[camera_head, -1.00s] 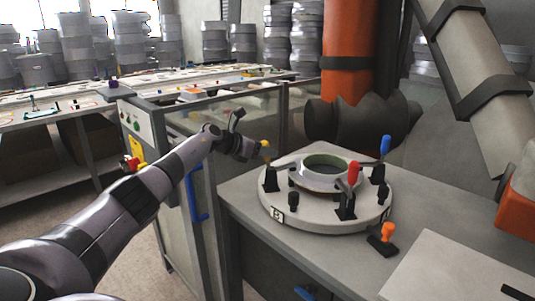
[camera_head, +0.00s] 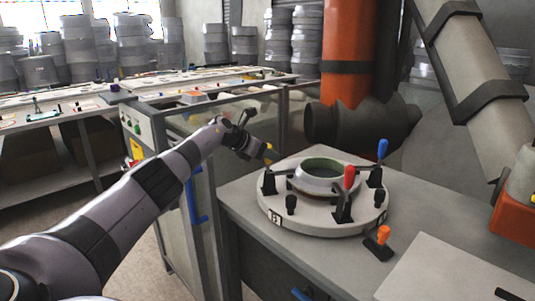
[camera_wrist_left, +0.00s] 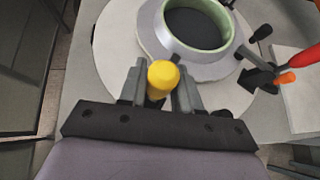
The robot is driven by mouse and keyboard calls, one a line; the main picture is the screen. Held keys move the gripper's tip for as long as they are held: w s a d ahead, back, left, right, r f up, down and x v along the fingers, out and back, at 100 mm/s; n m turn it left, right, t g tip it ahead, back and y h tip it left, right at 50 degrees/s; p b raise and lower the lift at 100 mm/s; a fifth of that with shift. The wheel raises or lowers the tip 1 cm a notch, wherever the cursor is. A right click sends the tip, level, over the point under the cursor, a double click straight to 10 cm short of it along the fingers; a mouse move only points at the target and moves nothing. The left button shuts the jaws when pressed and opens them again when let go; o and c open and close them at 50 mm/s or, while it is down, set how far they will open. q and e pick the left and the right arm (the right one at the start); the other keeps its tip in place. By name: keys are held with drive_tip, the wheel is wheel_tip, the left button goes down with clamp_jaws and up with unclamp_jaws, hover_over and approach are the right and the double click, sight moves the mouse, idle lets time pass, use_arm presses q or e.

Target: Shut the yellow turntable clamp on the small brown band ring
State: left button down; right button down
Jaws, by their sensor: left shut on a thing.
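The round pale turntable (camera_head: 300,219) stands on a grey bench. My left gripper (camera_head: 264,151) is at the turntable's far left side, shut on the yellow clamp handle (camera_head: 271,154). In the wrist view the yellow knob (camera_wrist_left: 163,76) is between the two fingers, apart from the ring. The clamp's black base (camera_head: 268,183) stands on the turntable; its pressing end is not clear. My right gripper is not in view.
Other clamps with a red handle (camera_head: 349,177) and a blue handle (camera_head: 383,149) stand around the ring. An orange-handled clamp (camera_head: 384,234) is at the turntable's front right. A pale board (camera_head: 450,270) lies on the bench. An orange column (camera_head: 347,60) rises behind.

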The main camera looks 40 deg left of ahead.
use_arm(q)
drive_tip(key=c, duration=0.9)
unclamp_jaws()
drive_tip(key=shift+o, duration=0.2)
drive_tip(key=shift+s+a, duration=0.1)
drive_tip(key=v, duration=0.7)
